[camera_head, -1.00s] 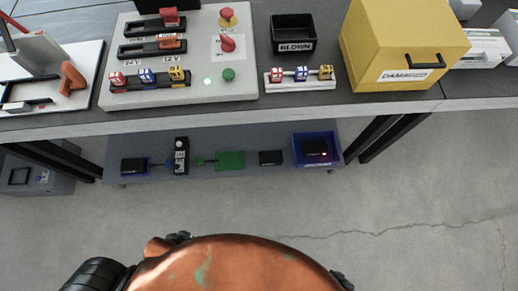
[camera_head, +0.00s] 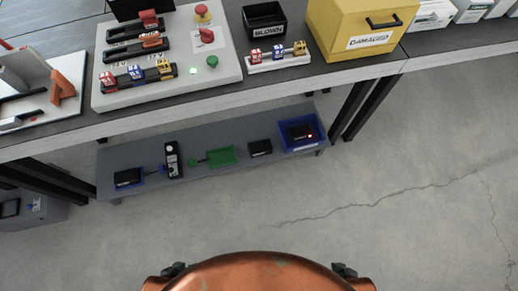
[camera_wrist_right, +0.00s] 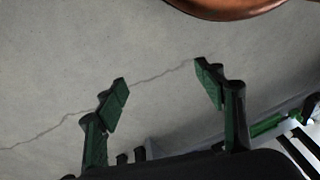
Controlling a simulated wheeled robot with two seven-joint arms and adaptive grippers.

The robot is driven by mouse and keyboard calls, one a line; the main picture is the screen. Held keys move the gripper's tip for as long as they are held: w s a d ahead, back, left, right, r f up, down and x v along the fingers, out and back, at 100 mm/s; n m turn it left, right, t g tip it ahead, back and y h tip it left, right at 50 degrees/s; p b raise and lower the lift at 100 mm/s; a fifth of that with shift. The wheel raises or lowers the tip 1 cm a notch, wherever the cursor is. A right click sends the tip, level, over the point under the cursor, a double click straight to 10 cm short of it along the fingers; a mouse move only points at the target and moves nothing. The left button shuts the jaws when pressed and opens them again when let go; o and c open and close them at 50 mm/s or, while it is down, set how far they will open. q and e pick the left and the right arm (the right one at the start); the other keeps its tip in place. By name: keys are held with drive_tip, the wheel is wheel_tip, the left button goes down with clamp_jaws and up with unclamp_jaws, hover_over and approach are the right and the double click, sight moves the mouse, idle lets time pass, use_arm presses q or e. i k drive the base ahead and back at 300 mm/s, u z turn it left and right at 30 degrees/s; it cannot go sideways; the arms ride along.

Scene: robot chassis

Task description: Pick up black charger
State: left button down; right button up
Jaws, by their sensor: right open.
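Several dark items lie on the grey lower shelf in the head view, too small to tell surely which is the black charger. A small black box (camera_head: 260,148) lies between a green board (camera_head: 221,156) and a blue bin (camera_head: 319,143). Another black item (camera_head: 300,131), with a red light, sits inside that bin. A third black box (camera_head: 128,178) is at the shelf's left end on something blue. In the right wrist view my right gripper (camera_wrist_right: 162,75) is open and empty, with bare floor beyond its fingers. My left gripper is not in view.
The lower shelf (camera_head: 220,131) runs under the workbench, whose top edge (camera_head: 222,95) overhangs it. Bench legs (camera_head: 353,107) stand at the right. A control panel (camera_head: 222,76) and a yellow box (camera_head: 335,21) are on top. The floor in front is clear.

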sight(264, 147)
drive_tip(key=u, duration=0.55)
drive_tip(key=k, duration=0.7)
drive_tip(key=z, duration=0.1)
drive_tip(key=i, duration=1.35)
drive_tip(key=u, duration=0.5)
